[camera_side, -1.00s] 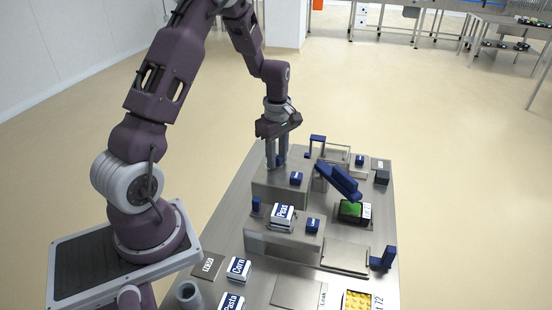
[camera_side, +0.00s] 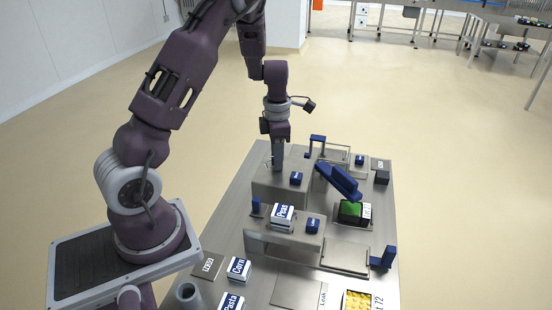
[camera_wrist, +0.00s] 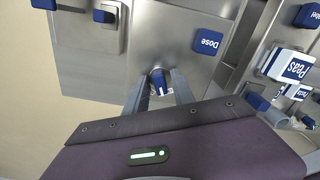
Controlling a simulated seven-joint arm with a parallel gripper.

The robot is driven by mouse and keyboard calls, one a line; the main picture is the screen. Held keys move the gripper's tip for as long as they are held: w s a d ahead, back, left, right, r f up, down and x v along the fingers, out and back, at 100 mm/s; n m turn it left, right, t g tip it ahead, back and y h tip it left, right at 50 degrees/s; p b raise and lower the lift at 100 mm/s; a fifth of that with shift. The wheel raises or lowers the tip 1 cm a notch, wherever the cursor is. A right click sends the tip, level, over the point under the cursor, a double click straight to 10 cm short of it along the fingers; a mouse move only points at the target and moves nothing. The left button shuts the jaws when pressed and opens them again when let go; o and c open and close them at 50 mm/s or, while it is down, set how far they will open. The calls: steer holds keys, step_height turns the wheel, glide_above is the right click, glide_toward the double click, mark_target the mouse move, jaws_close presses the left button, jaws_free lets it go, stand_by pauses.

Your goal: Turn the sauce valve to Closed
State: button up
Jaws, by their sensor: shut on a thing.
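The sauce valve's blue handle (camera_wrist: 158,80) stands on the grey metal housing (camera_side: 268,190) at the back left of the table. My gripper (camera_side: 278,166) points straight down over it. In the wrist view the two fingers of my gripper (camera_wrist: 157,88) are on either side of the handle and shut on it. A small white mark shows beside the handle, too small to read. In the side view the fingers hide the handle, so I cannot tell its exact angle there.
The blue Dose button (camera_side: 296,178) is close to the right of my gripper. A blue lever arm (camera_side: 338,182) rises further right, by a tray with green contents (camera_side: 350,211). The Peas box (camera_side: 282,215) sits in front. Corn (camera_side: 239,268) and Pasta (camera_side: 231,302) boxes stand nearer.

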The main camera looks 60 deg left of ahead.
steer(key=shift+n, duration=0.5)
steer(key=o, duration=0.7)
steer(key=shift+c, duration=0.2)
steer(key=shift+r, duration=3.5)
